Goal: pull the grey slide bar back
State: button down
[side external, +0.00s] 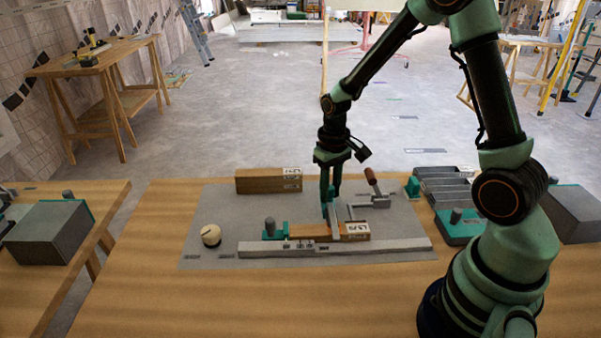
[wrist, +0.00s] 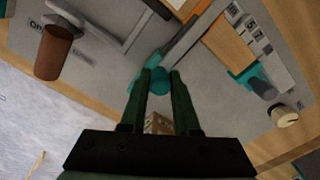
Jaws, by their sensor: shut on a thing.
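The grey slide bar (side external: 334,227) lies across the wooden block (side external: 355,230) on the grey panel (side external: 215,200). In the wrist view the slide bar (wrist: 192,40) runs diagonally away from a teal knob (wrist: 153,82) at its near end. My gripper (side external: 329,204) reaches straight down at that end. In the wrist view my gripper (wrist: 160,78) is shut on the teal knob, with one finger on each side of it. The exact contact is partly hidden by the fingers.
A long grey rail (side external: 390,244) runs along the panel's front. A clamp with a brown handle (side external: 372,178) stands to the right, a loose wooden block (side external: 262,181) behind. A cream round knob (side external: 211,235) and a teal stop (side external: 272,232) are to the left.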

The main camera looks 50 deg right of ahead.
jog(key=shift+w, duration=0.1)
dwell(0.5)
jog(key=w+d, duration=0.5)
jog(key=shift+w+d, duration=0.35)
jog(key=c, duration=0.7)
grip_release()
jog(key=shift+o, duration=0.2)
jog(key=shift+s, duration=0.1)
notch_tip(320, 180, up, 12)
jog(key=shift+r, duration=0.1)
